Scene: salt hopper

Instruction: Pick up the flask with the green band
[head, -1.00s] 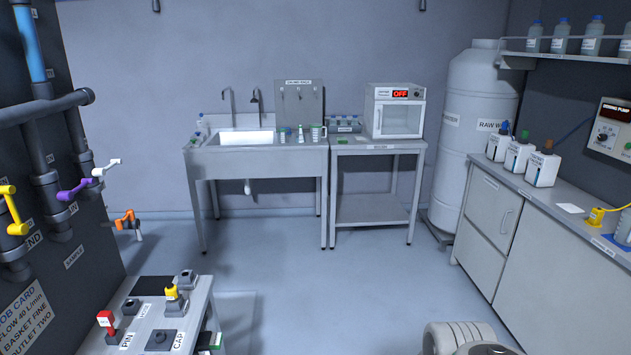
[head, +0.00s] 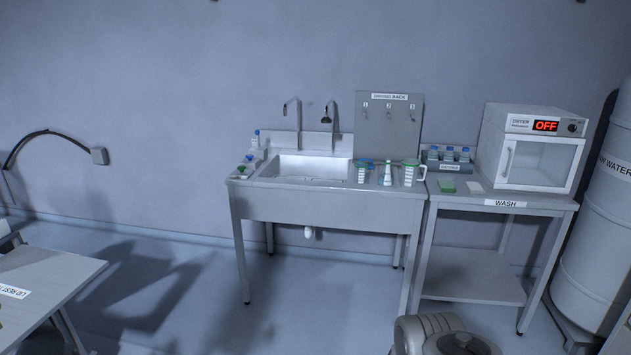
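A small conical flask (head: 387,174) with a narrow neck and green on it stands upright on the right part of the sink counter (head: 330,209). A beaker with a blue top edge (head: 363,172) is just left of it. A jug with a green rim and a handle (head: 409,174) is just right of it. The three stand close together; at this distance I cannot clearly make out the flask's band. My gripper is not in view; only a pale rounded part of my own body shows at the bottom edge, well short of the counter.
The drying rack board (head: 389,125) stands behind the glassware. The sink basin (head: 312,168) lies to its left. The wash table (head: 470,195) on the right holds a bottle rack (head: 447,158), a green pad (head: 447,186) and a dryer (head: 531,148) reading OFF. Floor before the sink is clear.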

